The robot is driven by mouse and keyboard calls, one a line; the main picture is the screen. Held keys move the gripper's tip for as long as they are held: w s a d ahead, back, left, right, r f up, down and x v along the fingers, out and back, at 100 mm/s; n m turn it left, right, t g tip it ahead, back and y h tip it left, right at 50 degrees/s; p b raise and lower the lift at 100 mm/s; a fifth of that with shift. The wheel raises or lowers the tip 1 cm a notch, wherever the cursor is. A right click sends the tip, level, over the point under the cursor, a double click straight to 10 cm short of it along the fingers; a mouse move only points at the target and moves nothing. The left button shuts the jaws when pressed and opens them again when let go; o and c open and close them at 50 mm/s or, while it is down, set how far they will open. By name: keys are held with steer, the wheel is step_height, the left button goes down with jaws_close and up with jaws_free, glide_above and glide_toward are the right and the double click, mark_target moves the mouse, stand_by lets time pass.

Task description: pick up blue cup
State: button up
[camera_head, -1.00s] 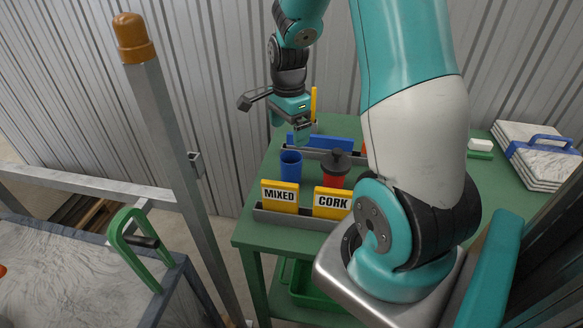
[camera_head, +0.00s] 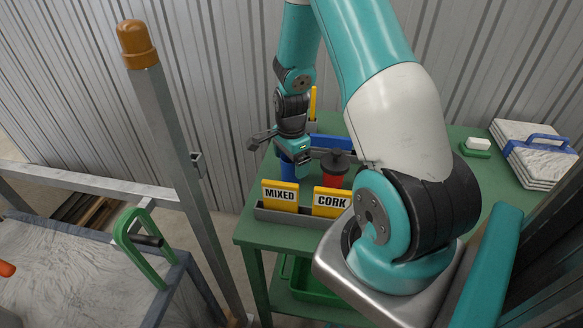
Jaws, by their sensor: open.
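The blue cup (camera_head: 287,171) stands on the green table behind the yellow MIXED sign. My gripper (camera_head: 301,167) is directly over the cup and hides its rim and much of its right side. The jaws are open. I cannot tell whether the fingers are inside the cup, around it or just above it.
A red container with a black lid (camera_head: 335,166) stands close to the right of the cup. The MIXED sign (camera_head: 280,195) and CORK sign (camera_head: 331,202) stand in a grey holder in front. A blue object (camera_head: 332,142) lies behind.

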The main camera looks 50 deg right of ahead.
steer(key=c, duration=1.1)
steer(key=shift+o, duration=0.2)
steer(key=shift+r, duration=0.15)
step_height(320, 180, up, 20)
steer(key=b, duration=0.1)
steer(key=shift+b, duration=0.35)
